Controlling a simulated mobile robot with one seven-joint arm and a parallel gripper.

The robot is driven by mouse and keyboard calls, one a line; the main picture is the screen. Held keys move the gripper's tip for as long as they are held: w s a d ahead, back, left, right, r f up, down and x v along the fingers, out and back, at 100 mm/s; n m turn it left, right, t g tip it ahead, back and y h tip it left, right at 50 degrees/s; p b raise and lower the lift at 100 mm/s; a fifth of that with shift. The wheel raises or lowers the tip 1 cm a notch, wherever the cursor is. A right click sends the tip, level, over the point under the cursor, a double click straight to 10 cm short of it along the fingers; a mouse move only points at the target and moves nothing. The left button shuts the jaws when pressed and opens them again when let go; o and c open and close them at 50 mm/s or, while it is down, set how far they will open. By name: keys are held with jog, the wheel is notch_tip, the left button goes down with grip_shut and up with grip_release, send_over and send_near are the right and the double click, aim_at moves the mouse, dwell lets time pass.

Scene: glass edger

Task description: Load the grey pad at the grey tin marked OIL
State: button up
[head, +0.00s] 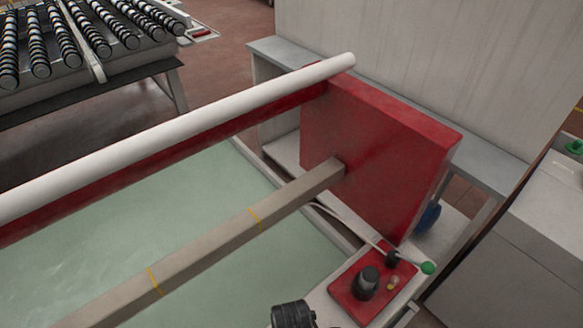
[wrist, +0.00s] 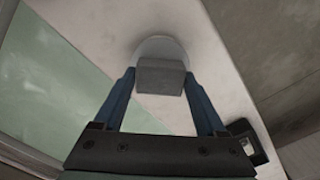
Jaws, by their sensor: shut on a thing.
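In the wrist view, my gripper (wrist: 159,74) has its two blue fingers shut on a small grey block, the grey pad (wrist: 160,82). The pad sits between the fingertips. Just beyond it is a pale grey round shape (wrist: 160,45), partly hidden by the pad. It may be the grey tin, but no OIL marking is readable. I cannot tell whether the pad touches it. My gripper and the pad cannot be made out in the head view.
A pale ledge (wrist: 218,75) lies below my gripper, beside a green surface (wrist: 55,75). A black fitting (wrist: 240,128) sits at lower right. In the head view, a red panel (head: 375,150), long beam (head: 215,240) and red control plate (head: 345,300) with black knobs stand around the green bed (head: 120,205).

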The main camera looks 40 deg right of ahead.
jog(key=shift+s+f, duration=0.1)
jog(key=shift+f, duration=0.5)
dwell(1.6)
notch_tip(320, 180, up, 7)
jog(key=p, duration=0.7)
jog(key=shift+r, duration=0.1)
dwell(0.8)
